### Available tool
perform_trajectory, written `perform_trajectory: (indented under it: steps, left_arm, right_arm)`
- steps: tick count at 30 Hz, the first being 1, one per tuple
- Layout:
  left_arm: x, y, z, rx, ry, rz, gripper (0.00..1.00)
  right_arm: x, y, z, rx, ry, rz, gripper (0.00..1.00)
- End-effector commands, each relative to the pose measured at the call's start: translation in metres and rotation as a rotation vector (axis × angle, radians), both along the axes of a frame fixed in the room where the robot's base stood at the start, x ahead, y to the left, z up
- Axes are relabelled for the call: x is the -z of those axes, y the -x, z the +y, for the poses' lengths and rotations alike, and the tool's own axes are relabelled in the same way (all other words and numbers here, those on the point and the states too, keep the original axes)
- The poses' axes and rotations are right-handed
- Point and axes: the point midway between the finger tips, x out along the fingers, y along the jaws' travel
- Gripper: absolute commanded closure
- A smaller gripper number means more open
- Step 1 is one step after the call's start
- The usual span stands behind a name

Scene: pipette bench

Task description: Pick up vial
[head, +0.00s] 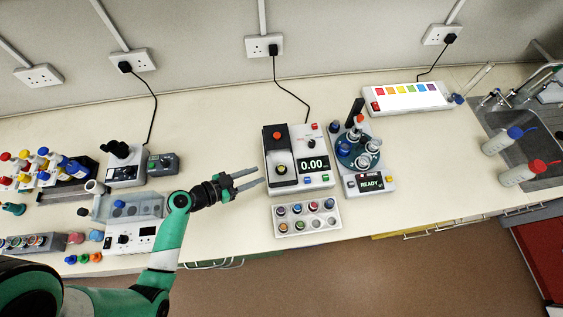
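A white rack (306,217) holds several small vials (313,206) with coloured caps, in two rows at the front middle of the bench. Which vial the task means cannot be told. My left gripper (260,177) comes in from the left, just above and left of the rack and beside the black platform of the display device. Its two grey fingers are apart with nothing visible between them. My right gripper is not in view.
The device reading 0.00 (313,163) stands behind the rack. Right of it is a machine reading READY (371,183) with a round carousel. The sink (510,150) is at the far right. Bench between is clear.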

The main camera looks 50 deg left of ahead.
Motion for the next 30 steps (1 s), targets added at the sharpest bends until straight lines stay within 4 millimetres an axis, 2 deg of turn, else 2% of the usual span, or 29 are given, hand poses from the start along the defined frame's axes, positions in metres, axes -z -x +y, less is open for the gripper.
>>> perform_trajectory:
  steps: [1, 3, 9, 11, 19, 27, 30]
  left_arm:
    - [0.009, -0.004, -0.001, 0.003, -0.003, -0.002, 0.62]
    - [0.015, -0.010, -0.002, 0.005, -0.005, -0.004, 0.62]
    - [0.025, -0.039, -0.008, 0.007, -0.005, -0.006, 0.62]
    - [0.021, -0.047, -0.010, 0.004, 0.000, -0.001, 0.62]
    - [0.026, -0.059, -0.011, 0.001, 0.000, -0.001, 0.62]
    - [0.046, -0.095, -0.020, 0.004, 0.000, -0.002, 0.62]
    - [0.049, -0.101, -0.021, 0.003, -0.001, -0.001, 0.62]
  right_arm:
    - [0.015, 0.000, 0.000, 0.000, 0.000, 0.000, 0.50]
    - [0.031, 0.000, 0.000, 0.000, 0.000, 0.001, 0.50]
    - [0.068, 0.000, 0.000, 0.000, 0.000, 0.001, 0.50]
    - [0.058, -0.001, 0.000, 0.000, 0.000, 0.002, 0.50]
    - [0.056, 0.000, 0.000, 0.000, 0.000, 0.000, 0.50]
    - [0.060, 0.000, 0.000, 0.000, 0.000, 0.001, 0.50]
    - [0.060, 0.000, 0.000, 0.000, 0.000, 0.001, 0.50]
